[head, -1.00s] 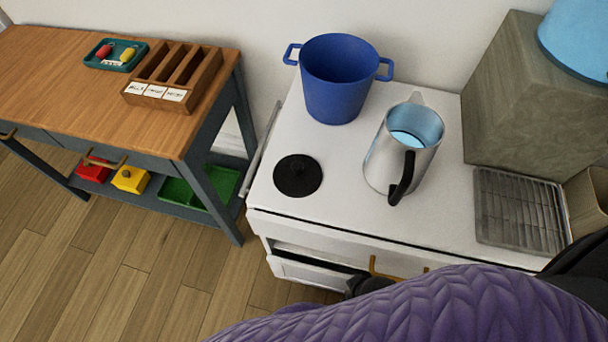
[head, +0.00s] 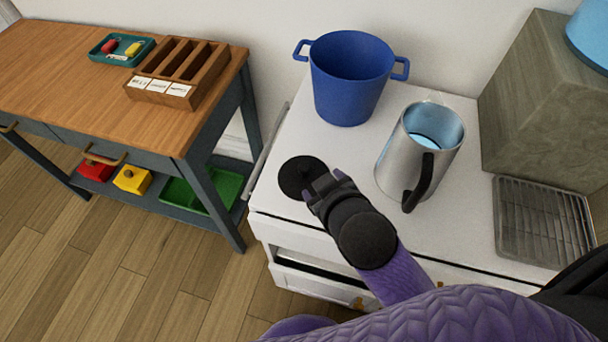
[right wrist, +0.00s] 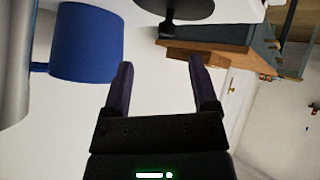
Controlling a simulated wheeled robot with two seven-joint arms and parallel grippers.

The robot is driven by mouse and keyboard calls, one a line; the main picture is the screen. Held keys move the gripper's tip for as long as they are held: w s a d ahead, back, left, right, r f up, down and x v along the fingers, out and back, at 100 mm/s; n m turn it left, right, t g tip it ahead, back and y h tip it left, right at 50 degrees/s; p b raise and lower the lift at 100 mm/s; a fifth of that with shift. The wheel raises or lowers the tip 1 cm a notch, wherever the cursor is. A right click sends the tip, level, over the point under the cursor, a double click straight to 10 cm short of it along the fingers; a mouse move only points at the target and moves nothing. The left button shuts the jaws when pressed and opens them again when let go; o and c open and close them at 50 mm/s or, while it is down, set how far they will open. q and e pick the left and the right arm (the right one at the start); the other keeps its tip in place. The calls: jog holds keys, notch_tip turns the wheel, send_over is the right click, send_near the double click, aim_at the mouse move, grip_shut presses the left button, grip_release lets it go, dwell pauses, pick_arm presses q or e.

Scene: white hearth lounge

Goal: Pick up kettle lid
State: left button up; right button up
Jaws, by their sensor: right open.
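The black round kettle lid (head: 296,174) lies on the white stove top, left of the kettle. The steel kettle (head: 392,158) stands open with water-blue inside and its black handle toward the front. My right gripper (head: 323,183) is open, with its fingertips at the lid's right front edge in the head view. In the right wrist view the open fingers (right wrist: 161,72) have nothing between them, and the lid (right wrist: 185,9) with its knob shows beyond them at the top edge. I cannot tell whether they touch it. My left gripper is not in view.
A blue pot (head: 348,88) stands behind the lid on the stove (head: 440,232). A wire rack (head: 535,222) and a grey block (head: 535,110) are at the right. A wooden table (head: 70,75) with an organizer (head: 182,72) stands left, across a gap.

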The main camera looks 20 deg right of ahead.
jog(key=w+a+r+n+t+y, duration=0.4)
jog(key=a+r+n+y, duration=0.15)
jog(key=r, duration=0.25)
jog(key=w+a+r+n+t+y, duration=0.4)
jog(key=a+r+n, duration=0.2)
jog(key=r, duration=0.2)
jog(key=s+a+r+n+g+y, duration=0.3)
jog(key=a+n+g+y, duration=0.25)
jog(key=n+y, duration=0.3)
jog(key=n+g+h, duration=1.3)
jog(key=n+h, duration=0.5)
send_over(304, 166)
notch_tip(304, 166, down, 14)
notch_tip(304, 166, down, 9)
jog(key=b, duration=0.3)
jog(key=shift+r+b, duration=0.1)
jog(key=shift+b, duration=0.25)
jog(key=shift+f, duration=0.4)
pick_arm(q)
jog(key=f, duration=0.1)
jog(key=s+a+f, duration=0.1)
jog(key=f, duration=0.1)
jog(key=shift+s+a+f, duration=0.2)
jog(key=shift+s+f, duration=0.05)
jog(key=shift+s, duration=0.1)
pick_arm(e)
jog(key=shift+r, duration=0.15)
